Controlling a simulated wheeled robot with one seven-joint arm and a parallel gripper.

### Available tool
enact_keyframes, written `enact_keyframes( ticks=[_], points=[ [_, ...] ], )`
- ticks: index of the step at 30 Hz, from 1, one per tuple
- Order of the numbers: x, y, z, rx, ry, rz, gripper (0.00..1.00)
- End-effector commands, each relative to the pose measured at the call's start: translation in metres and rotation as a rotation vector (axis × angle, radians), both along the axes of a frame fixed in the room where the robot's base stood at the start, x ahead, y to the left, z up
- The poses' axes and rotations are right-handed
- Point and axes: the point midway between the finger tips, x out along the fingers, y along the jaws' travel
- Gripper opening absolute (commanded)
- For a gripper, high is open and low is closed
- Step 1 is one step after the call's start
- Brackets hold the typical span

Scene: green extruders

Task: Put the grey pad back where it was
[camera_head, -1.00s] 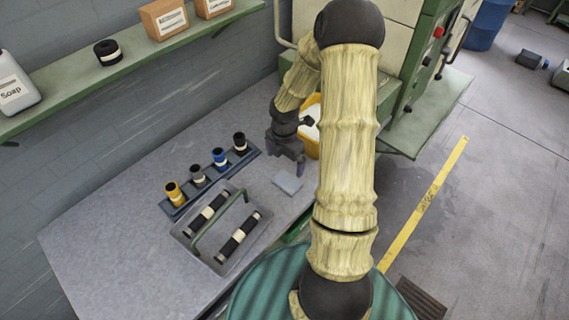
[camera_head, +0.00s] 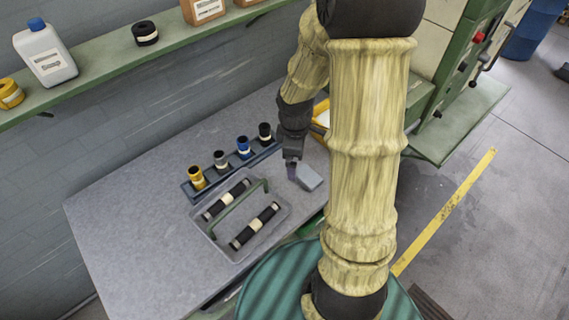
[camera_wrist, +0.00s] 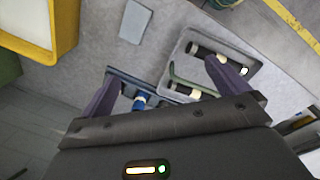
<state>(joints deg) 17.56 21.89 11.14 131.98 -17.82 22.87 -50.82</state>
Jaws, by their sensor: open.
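The grey pad (camera_head: 309,177) lies on the bench top, to the right of the tray and close to the bench's front edge. It also shows in the wrist view (camera_wrist: 135,22), at the top, beyond my fingertips and apart from them. My gripper (camera_head: 291,172) is just left of the pad in the head view, pointing down. In the wrist view my gripper (camera_wrist: 165,78) has its two fingers spread wide with nothing between them.
A grey tray (camera_head: 228,249) with a green handle and two black rollers stands left of my gripper. A blue rack (camera_head: 190,192) behind it holds several coloured rolls. A yellow bin (camera_wrist: 68,25) stands near the pad. The bench's left part is clear.

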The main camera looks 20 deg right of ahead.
Motion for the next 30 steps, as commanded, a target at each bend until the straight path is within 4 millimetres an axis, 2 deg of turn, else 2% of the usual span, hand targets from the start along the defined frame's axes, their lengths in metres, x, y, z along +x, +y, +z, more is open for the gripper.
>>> enact_keyframes(
  ticks=[1,6,9,13,17,30],
  points=[
    [-0.008,0.009,0.012,0.005,-0.027,-0.107,1.0],
    [-0.037,0.035,0.043,0.07,-0.109,-0.518,1.0],
    [-0.055,0.048,0.056,0.127,-0.147,-0.745,1.0],
    [-0.07,0.059,0.066,0.19,-0.169,-0.954,1.0],
    [-0.075,0.062,0.068,0.212,-0.174,-1.028,1.0],
    [-0.075,0.062,0.068,0.211,-0.173,-1.026,1.0]
  ],
)
